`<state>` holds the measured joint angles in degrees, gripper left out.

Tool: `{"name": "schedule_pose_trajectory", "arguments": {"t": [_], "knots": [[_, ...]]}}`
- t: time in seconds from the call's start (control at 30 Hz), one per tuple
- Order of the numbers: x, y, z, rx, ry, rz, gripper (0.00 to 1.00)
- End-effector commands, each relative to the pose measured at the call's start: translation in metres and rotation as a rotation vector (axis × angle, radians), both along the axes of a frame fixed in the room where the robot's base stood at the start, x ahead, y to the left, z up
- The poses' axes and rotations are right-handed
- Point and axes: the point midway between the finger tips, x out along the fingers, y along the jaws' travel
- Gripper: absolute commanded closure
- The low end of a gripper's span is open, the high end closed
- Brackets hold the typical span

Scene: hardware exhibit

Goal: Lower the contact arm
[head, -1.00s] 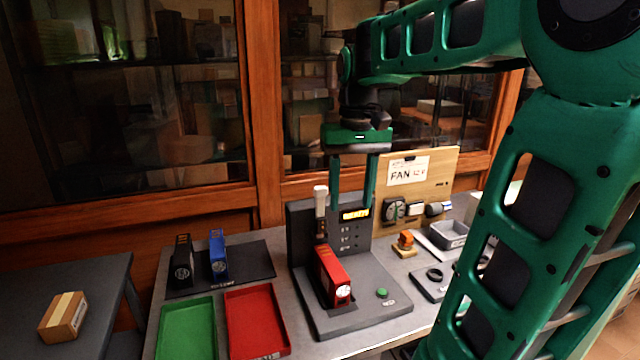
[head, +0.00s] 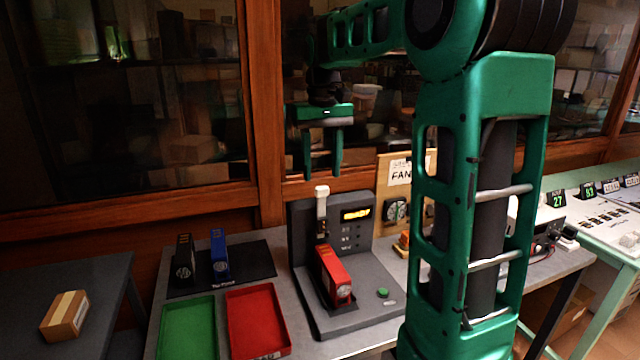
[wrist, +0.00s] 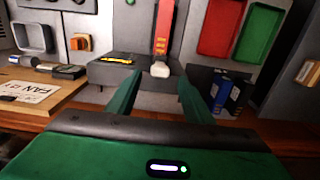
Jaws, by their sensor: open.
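The contact arm (head: 321,208) is a pale upright handle with a white top on the dark grey test stand (head: 365,316). Its white tip also shows in the wrist view (wrist: 160,69). A red block-shaped unit (head: 334,274) sits in the stand, just in front of the handle. My gripper (head: 322,172) is open and empty, pointing down above the handle's top, apart from it. In the wrist view, the handle's tip lies between my two fingers (wrist: 160,97) in the picture, farther off.
A green tray (head: 188,330) and a red tray (head: 257,320) lie left of the stand. A black and a blue unit (head: 219,255) stand on a dark mat behind them. A FAN board (head: 401,172) stands to the right, partly hidden by my arm. A box (head: 65,316) is on the left table.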

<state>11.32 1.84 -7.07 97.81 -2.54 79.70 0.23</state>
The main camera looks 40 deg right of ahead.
Motion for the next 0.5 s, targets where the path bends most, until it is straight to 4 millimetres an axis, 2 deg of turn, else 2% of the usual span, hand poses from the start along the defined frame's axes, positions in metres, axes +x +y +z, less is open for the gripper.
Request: {"name": "schedule_pose_trajectory", "arguments": {"t": [0.03, 0.2, 0.5], "knots": [[-0.001, 0.000, -0.009, 0.001, 0.003, 0.000, 0.53], [0.000, 0.000, -0.030, 0.000, 0.001, 0.001, 0.53], [0.000, 0.000, -0.042, 0.000, -0.001, 0.001, 0.53]]}}
